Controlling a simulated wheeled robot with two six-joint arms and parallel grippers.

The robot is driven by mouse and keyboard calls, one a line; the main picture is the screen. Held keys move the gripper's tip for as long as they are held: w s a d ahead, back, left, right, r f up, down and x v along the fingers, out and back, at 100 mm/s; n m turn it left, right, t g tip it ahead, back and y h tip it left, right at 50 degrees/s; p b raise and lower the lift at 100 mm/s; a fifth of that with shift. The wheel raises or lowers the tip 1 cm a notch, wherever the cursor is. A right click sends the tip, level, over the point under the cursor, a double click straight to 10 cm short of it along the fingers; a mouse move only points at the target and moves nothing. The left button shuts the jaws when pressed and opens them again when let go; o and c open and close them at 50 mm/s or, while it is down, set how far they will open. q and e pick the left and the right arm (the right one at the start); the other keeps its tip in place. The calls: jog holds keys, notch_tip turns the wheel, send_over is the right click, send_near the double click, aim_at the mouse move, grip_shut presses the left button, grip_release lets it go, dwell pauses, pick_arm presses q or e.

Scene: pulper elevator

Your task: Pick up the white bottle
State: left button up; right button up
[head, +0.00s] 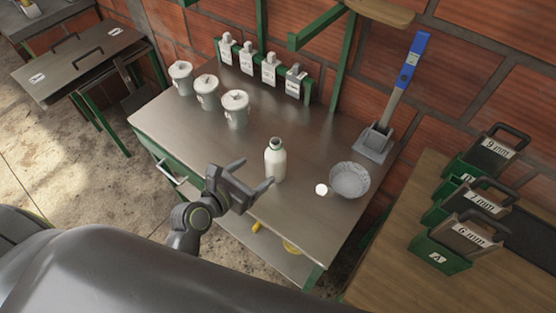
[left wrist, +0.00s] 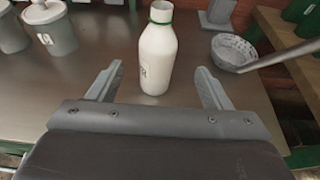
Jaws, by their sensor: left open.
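The white bottle (head: 275,160) stands upright on the metal table near its front edge, with a green ring at its neck. In the left wrist view the bottle (left wrist: 157,52) stands just beyond and between the two fingers. My left gripper (head: 257,174) is open and empty, low at the table's front edge, with its fingers pointing toward the bottle. In the left wrist view my left gripper (left wrist: 160,88) shows a clear gap on both sides of the bottle. My right gripper is not in view.
Small labelled bottles (head: 268,68) line the back. Green boxes (head: 438,252) stand on the wooden table at right.

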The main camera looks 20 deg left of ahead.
aim_at(271, 161)
pick_arm(q)
jog(key=x, duration=0.6)
jog(key=shift+w+d+f, duration=0.1)
jog(key=shift+w+d, duration=0.05)
jog(key=shift+a+p+x, duration=0.15)
jog(key=shift+p+x, duration=0.05)
jog(key=shift+x, duration=1.35)
jog(key=shift+a+p+x, duration=0.1)
jog(key=shift+p+x, duration=0.1)
jog(key=shift+x, duration=1.35)
jog(key=shift+f, duration=0.2)
jog(key=shift+c, duration=0.3)
jog(key=c, duration=1.1)
